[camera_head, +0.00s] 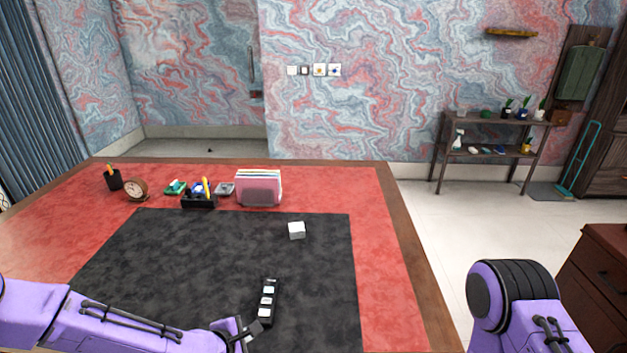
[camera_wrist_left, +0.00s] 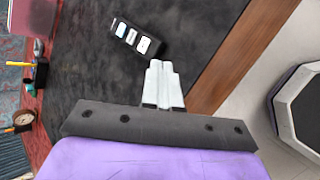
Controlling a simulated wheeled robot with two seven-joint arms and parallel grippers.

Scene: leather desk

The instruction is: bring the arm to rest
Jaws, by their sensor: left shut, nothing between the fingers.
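My left arm reaches in from the left over the near edge of the desk in the head view. Its gripper (camera_head: 248,333) is near the lower end of a black strip with white blocks (camera_head: 268,302). In the left wrist view the fingers of my left gripper (camera_wrist_left: 161,68) are together and empty. The black strip (camera_wrist_left: 137,39) lies beyond the fingertips there, apart from them. My right arm shows at the lower right of the head view, beyond the desk's right edge; its gripper is out of view.
A white cube (camera_head: 297,230) sits on the dark desk mat (camera_head: 200,260). A clock (camera_head: 136,189), a pen cup (camera_head: 114,179), a black organizer (camera_head: 199,200) and a pink file holder (camera_head: 259,189) line the desk's back. A wooden cabinet (camera_head: 597,285) stands at the right. The mat's middle is clear.

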